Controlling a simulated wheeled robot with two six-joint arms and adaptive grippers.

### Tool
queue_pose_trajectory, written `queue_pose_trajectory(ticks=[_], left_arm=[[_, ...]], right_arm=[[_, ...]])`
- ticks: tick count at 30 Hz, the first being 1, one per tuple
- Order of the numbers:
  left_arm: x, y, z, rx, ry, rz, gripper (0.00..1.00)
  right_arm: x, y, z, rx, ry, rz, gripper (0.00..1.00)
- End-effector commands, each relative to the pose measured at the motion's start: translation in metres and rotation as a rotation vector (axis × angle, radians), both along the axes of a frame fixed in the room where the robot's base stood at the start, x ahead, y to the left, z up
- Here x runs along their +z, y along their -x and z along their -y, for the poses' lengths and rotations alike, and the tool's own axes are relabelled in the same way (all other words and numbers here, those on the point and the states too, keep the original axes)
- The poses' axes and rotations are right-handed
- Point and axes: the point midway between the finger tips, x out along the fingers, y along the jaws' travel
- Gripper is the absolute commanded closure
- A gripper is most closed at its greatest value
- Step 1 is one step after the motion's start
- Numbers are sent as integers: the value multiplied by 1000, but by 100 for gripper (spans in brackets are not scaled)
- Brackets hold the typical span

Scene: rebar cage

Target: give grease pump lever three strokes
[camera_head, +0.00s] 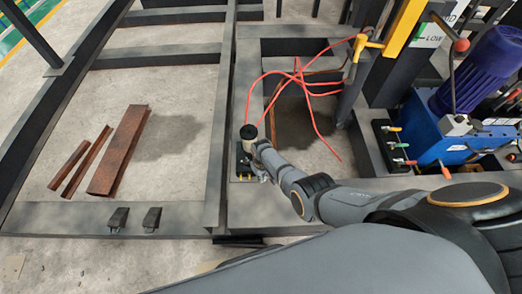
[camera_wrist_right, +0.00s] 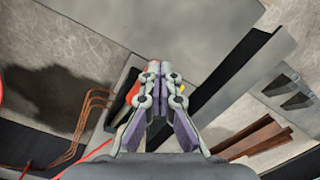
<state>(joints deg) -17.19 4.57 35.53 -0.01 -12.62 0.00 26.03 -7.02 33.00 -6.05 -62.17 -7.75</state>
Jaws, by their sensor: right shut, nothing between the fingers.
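A small pump-like unit with a pale-topped cylinder (camera_head: 249,132) stands on the dark frame, with a red hose running up from it. My right gripper (camera_wrist_right: 160,70) is shut and empty in the right wrist view, its fingertips together. In the head view my right arm reaches in from the right and ends right beside this unit, partly covering it. A red-orange part (camera_wrist_right: 130,88) and a small yellow tip (camera_wrist_right: 182,88) show on either side of the fingers; I cannot tell whether the fingers touch them. The lever cannot be made out clearly. My left gripper is not in view.
Red hoses (camera_head: 298,80) loop over the frame opening to a post with a yellow handle (camera_head: 368,42). A blue machine with a motor (camera_head: 482,68) stands at the right. Rusty steel pieces (camera_head: 119,150) lie on the floor at left. Two dark blocks (camera_head: 118,219) sit on the front beam.

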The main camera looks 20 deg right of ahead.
Motion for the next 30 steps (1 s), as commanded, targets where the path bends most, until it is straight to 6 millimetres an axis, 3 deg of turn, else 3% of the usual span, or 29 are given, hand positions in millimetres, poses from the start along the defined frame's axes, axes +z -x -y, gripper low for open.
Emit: queue_pose_trajectory(ticks=[3,24,30], left_arm=[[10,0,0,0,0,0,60],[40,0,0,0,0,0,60],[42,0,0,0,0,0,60]], right_arm=[[19,-11,3,0,1,4,100],[100,-61,18,0,1,2,100],[112,-69,20,0,0,2,100]])
